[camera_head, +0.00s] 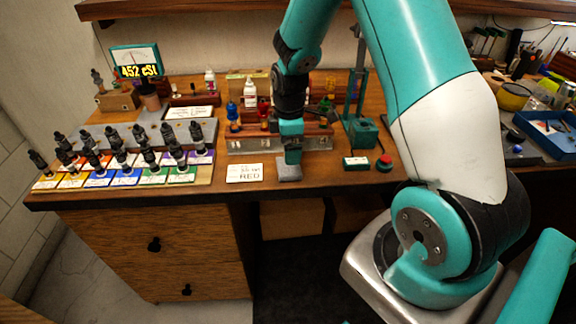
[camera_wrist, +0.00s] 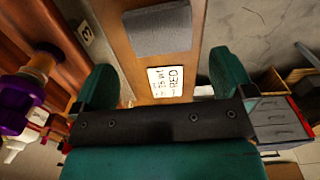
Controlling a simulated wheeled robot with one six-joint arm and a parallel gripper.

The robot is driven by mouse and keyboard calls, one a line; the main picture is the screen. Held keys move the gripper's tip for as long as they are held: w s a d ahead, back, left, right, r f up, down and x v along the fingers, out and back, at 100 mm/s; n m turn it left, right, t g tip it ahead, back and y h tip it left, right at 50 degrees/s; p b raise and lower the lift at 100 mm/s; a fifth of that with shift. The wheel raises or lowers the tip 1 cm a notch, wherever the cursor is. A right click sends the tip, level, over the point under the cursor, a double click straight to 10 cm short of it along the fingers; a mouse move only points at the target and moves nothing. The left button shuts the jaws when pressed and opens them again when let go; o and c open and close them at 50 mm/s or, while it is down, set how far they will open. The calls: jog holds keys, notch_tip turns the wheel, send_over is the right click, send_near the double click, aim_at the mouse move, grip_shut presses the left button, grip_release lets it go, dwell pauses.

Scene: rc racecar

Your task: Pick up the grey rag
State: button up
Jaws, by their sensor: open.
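The grey rag (camera_head: 289,170) lies flat on the wooden bench near its front edge, just right of a white card marked RED (camera_head: 244,173). In the wrist view the rag (camera_wrist: 158,30) is a plain grey rectangle at the top, beyond my fingertips. My gripper (camera_head: 292,156) points down over the back part of the rag and hides some of it. In the wrist view my gripper (camera_wrist: 165,75) has its two teal fingers wide apart with nothing between them. I cannot tell how high the fingertips are above the rag.
A metal and wood rack (camera_head: 262,145) with colored bottles stands close behind the rag. A small box with a red button (camera_head: 384,162) and a green stand (camera_head: 360,130) are to the right. Several dark tools on colored labels (camera_head: 125,178) fill the left.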

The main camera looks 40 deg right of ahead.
aim_at(289, 168)
jog(key=shift+w+f+p, duration=0.15)
jog(key=shift+f+p, duration=0.95)
jog(key=shift+f, duration=2.4)
jog(key=shift+c, duration=0.2)
jog(key=c, duration=0.6)
